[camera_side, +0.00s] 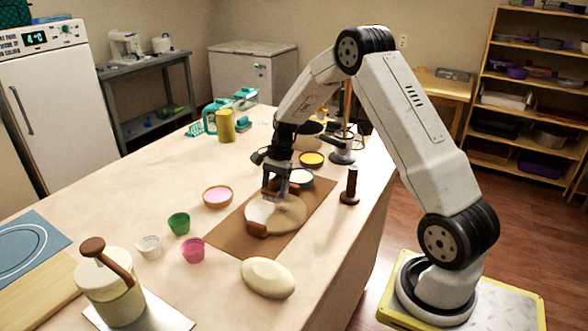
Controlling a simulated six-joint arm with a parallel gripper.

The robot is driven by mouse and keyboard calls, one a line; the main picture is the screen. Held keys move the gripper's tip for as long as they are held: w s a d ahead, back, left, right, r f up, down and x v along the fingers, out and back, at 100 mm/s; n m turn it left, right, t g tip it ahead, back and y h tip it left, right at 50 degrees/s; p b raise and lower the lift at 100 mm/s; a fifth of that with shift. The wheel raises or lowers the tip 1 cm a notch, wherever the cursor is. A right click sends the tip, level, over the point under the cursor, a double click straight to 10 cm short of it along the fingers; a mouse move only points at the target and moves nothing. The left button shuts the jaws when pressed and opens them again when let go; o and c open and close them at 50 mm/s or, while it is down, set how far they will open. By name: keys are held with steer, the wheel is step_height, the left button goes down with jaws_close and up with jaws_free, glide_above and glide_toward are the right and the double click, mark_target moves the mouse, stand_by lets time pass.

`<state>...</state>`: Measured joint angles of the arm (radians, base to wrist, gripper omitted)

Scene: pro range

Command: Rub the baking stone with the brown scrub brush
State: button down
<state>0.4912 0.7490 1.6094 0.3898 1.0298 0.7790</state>
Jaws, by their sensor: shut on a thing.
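The baking stone (287,216) is a round, pale beige disc lying on a brown mat in the middle of the table. A small brown block (257,230) sits at its near left edge; I cannot tell if it is a handle of the stone. My gripper (272,196) points down over the far left part of the stone. It is shut on a brown piece (268,193), which looks like the brown scrub brush, mostly hidden by the fingers. The brush is at or just above the stone; contact cannot be made out.
The brown mat (228,232) lies under the stone. Around it are a pink bowl (218,196), a yellow bowl (312,159), a green cup (179,223), a pink cup (193,249), a pale oval object (267,278) and an upright brown-handled tool (350,187). A lidded canister (112,297) stands front left.

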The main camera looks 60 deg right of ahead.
mark_target(281, 179)
steer(key=shift+w+d+r, duration=0.1)
steer(key=shift+d, duration=1.65)
steer(key=shift+r, duration=0.1)
steer(key=shift+a, duration=0.1)
steer(key=shift+a+r, duration=0.1)
steer(key=shift+a, duration=1.6)
steer(key=shift+a, duration=0.1)
steer(key=shift+s+a+r, duration=0.1)
steer(key=shift+s+a, duration=0.1)
steer(key=shift+a, duration=1.5)
steer(key=shift+s+a+r, duration=0.1)
steer(key=shift+a, duration=1.65)
steer(key=shift+r, duration=0.1)
